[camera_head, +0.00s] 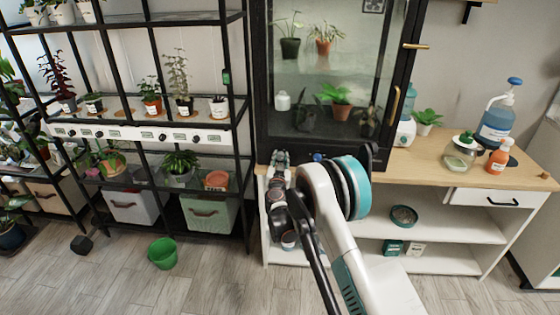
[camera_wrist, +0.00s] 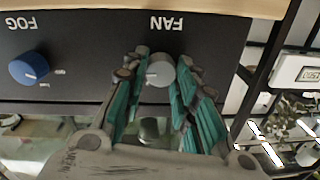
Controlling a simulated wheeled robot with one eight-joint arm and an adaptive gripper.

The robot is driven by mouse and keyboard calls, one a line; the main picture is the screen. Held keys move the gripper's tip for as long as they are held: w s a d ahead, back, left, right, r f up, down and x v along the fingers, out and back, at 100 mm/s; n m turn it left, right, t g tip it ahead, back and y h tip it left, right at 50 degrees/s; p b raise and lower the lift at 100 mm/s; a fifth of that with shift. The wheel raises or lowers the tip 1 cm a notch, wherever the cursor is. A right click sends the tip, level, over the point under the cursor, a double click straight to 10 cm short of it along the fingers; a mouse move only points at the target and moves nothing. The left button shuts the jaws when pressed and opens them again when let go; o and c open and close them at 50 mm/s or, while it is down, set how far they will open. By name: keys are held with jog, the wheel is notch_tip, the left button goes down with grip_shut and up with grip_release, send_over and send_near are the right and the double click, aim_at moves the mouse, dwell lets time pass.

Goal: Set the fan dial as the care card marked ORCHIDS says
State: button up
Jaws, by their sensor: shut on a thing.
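The fan dial (camera_wrist: 160,68) is a grey knob on a black panel, under upside-down FAN lettering in the wrist view. A pale pointer line shows on its face, towards the left in that view. My gripper (camera_wrist: 158,78) has its teal fingers on both sides of the knob and is shut on it. In the head view my gripper (camera_head: 281,158) is at the left front of the glass cabinet, and the fan dial is hidden there. The scale marks around the knob are not visible behind the fingers. I cannot make out a card marked ORCHIDS in either view.
A blue dial (camera_wrist: 29,69) marked FOG is left of the fan dial in the wrist view. The black glass cabinet (camera_head: 262,75) holds potted plants. A plant rack (camera_head: 247,100) stands at left. A green bucket (camera_head: 162,253) is on the floor.

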jog(key=shift+f, duration=0.1)
dwell(0.4)
jog(key=o, duration=1)
jog(key=shift+o, duration=0.2)
jog(key=s, duration=1.2)
jog(key=shift+d, duration=0.1)
